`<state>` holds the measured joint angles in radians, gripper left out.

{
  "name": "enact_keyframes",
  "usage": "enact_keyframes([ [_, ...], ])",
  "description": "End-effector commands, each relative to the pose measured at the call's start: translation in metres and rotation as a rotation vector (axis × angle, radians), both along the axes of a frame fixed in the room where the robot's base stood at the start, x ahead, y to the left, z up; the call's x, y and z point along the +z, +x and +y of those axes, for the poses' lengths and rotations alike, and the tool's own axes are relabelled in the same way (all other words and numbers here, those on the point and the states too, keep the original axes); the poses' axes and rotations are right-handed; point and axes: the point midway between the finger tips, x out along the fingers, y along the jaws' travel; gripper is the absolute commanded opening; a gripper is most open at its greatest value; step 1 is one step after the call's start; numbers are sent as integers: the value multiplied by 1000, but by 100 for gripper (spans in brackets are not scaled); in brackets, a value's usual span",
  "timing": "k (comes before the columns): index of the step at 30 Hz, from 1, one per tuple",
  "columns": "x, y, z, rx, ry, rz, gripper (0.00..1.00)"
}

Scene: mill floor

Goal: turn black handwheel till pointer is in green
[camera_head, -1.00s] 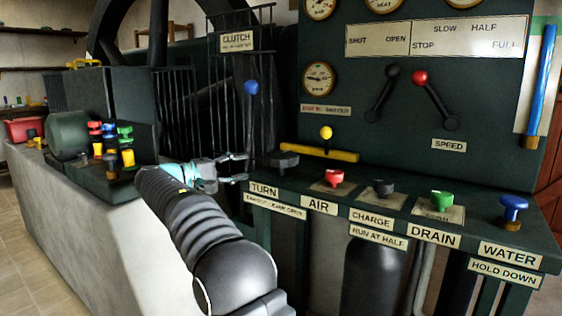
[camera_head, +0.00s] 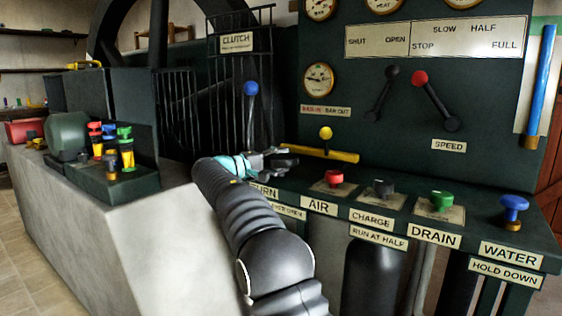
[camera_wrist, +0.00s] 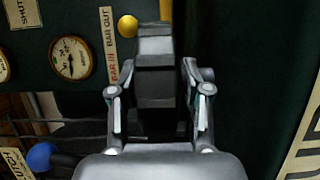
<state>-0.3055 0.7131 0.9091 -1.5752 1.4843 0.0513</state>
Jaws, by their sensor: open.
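The black handwheel sits on the dark green console above the TURN label. In the head view my gripper (camera_head: 284,157) covers most of it. In the wrist view a dark blocky shape, apparently the handwheel (camera_wrist: 155,88) seen edge-on, stands between my two open fingers (camera_wrist: 158,95). Gaps show on both sides, and I cannot tell whether either finger touches it. A round gauge with a dark pointer (camera_head: 318,78) is on the panel above; it also shows in the wrist view (camera_wrist: 70,57).
A yellow bar (camera_head: 345,156) with a yellow ball (camera_head: 326,133) is just right of my gripper. A blue-knobbed lever (camera_head: 251,90) stands behind it. Red (camera_head: 333,178), black (camera_head: 383,188), green (camera_head: 442,200) and blue (camera_head: 514,204) knobs line the console to the right.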

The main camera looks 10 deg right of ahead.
Motion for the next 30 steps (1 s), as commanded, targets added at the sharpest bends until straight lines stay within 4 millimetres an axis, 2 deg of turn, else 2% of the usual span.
enact_keyframes([
  [9, 0, 1, -2, 1, 0, 0, 48],
  [11, 0, 1, -2, 1, 0, 0, 35],
  [15, 0, 1, -2, 1, 0, 0, 2],
  [23, -1, 1, -2, 18, 0, -1, 2],
  [30, -5, 0, -3, 120, 1, -2, 2],
])
